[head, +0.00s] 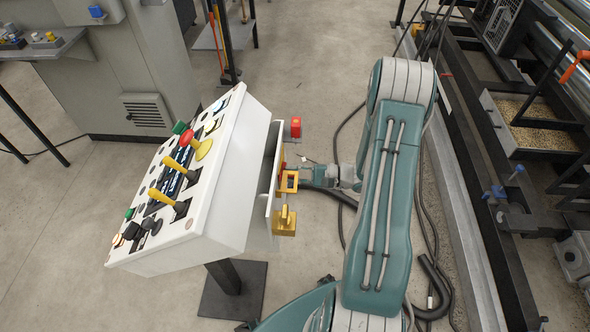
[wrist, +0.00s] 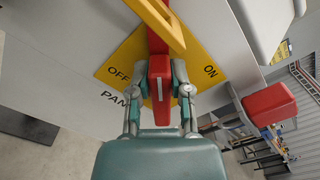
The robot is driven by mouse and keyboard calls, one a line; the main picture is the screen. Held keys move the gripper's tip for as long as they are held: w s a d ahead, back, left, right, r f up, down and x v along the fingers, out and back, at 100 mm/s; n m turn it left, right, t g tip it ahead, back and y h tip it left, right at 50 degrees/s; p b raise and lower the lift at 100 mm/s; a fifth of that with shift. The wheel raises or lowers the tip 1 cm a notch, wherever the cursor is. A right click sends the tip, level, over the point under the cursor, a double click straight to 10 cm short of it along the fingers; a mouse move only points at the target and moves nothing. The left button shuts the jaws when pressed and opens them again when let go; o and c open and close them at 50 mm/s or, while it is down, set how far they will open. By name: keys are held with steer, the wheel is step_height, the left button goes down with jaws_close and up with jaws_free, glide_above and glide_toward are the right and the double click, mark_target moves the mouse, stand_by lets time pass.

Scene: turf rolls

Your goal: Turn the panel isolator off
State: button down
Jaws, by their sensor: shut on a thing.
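The panel isolator is a red handle (wrist: 160,72) on a yellow plate (wrist: 198,87) marked OFF on the left and ON on the right in the wrist view. The handle stands upright in that picture, between the two words. My gripper (wrist: 160,90) is shut on the handle, one finger on each side. In the head view my gripper (head: 302,174) reaches the right side face of the white control console (head: 228,215). The fingers hide part of the handle and plate. A yellow bar (wrist: 158,22) crosses in front of the handle's upper part.
A red block (wrist: 270,103) sticks out to the right of the isolator. A yellow fitting (head: 285,221) juts from the same console side. The console top holds yellow levers (head: 165,197) and a red knob (head: 187,137). Black cables lie on the floor near my arm.

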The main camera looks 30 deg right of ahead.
steer(key=n, duration=0.3)
steer(key=shift+a+f+n, duration=0.3)
steer(key=shift+f+n, duration=0.1)
steer(key=shift+s+f+n, duration=0.1)
steer(key=shift+f+n, duration=0.15)
steer(key=shift+n, duration=0.85)
steer(key=shift+s+f+n, duration=0.1)
steer(key=shift+f+n, duration=0.15)
steer(key=shift+n, duration=0.85)
steer(key=shift+a+f, duration=0.1)
steer(key=c, duration=0.6)
jaws_free()
steer(key=shift+o, duration=0.2)
steer(key=shift+w+a, duration=0.1)
steer(key=shift+a, duration=0.2)
steer(key=shift+d, duration=0.15)
steer(key=v, duration=1.2)
steer(key=shift+d, duration=0.25)
